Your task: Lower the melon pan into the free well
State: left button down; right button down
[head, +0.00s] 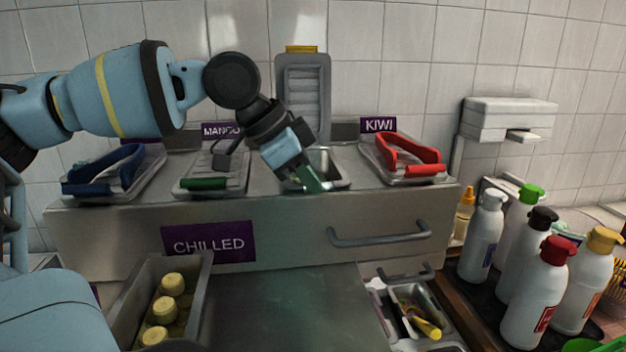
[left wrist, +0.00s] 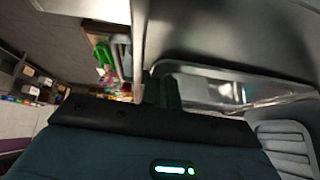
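A bare steel pan (head: 330,167), which I take as the melon pan, shows in the gap of the counter top between the mango and kiwi places. My left gripper (head: 312,182) points down at its near left edge. In the left wrist view the dark green fingers (left wrist: 162,92) are close together at a shiny steel rim (left wrist: 225,88). They appear shut on it. The free well is not clearly told apart from the pan, and how deep the pan sits cannot be told. No melon pieces are visible. My right gripper is not in view.
Blue (head: 105,172), green (head: 204,183) and red (head: 410,160) handled tools lie on lidded wells alongside. A grey louvered lid (head: 303,85) stands upright behind the gap. Several bottles (head: 485,235) crowd the right side. A container (head: 140,310) of pale yellow pieces is at lower left.

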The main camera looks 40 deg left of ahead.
pick_arm(q)
jog(key=shift+f, duration=0.1)
jog(key=c, duration=1.6)
grip_release()
jog(key=shift+f, duration=0.15)
jog(key=shift+f, duration=0.15)
jog(key=v, duration=0.7)
jog(key=shift+d+p, duration=0.1)
jog(key=shift+p, duration=0.3)
jog(key=shift+r, duration=0.4)
jog(key=shift+a+r, duration=0.2)
jog(key=shift+a, duration=0.15)
